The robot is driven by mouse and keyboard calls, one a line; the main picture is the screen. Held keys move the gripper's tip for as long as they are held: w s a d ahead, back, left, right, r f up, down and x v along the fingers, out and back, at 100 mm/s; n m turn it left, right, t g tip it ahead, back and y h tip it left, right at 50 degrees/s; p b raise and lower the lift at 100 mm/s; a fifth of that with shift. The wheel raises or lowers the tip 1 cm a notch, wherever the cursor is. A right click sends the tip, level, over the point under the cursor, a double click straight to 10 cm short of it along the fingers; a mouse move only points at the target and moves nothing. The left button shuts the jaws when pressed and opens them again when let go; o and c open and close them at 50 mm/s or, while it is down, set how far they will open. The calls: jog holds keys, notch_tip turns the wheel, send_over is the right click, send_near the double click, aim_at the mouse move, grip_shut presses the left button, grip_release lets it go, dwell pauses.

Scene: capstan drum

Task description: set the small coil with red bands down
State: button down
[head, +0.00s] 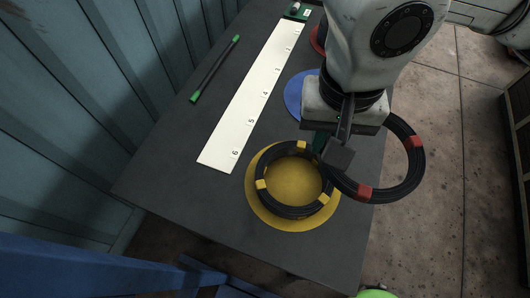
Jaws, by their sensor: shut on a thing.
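The small coil with red bands (413,172) is a black ring, held in my gripper (334,150) at its left side. It hangs out past the table's right edge in the picture, partly over the floor. My gripper is shut on it, and the arm hides part of the ring. A black coil with yellow bands (262,171) lies flat on a yellow disc (262,213), just left of the held coil. The held coil overlaps the right rim of the yellow disc in the picture; its height above the table cannot be told.
The grey table (190,190) also bears a blue disc (294,98) and a red disc (317,40), both partly hidden by my arm. A white numbered strip (250,100) and a dark rod with green ends (216,67) lie on the left. The table's lower left is clear.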

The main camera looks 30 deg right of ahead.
jog(key=w+a+f+p, duration=0.2)
jog(key=w+a, duration=0.2)
jog(key=p, duration=0.1)
send_over(260, 172)
jog(key=f, duration=0.5)
jog(key=shift+s+d+f, duration=0.15)
jog(key=shift+s+f, duration=0.05)
jog(key=shift+f, duration=0.1)
jog(key=shift+w+a+f+p, duration=0.15)
jog(key=shift+f+p, duration=0.15)
jog(key=shift+f, duration=0.35)
jog(key=shift+w+a+f+p, duration=0.1)
jog(key=shift+f+p, duration=0.2)
jog(key=shift+f, duration=1)
jog(key=shift+f+b, duration=0.6)
jog(key=shift+b, duration=0.35)
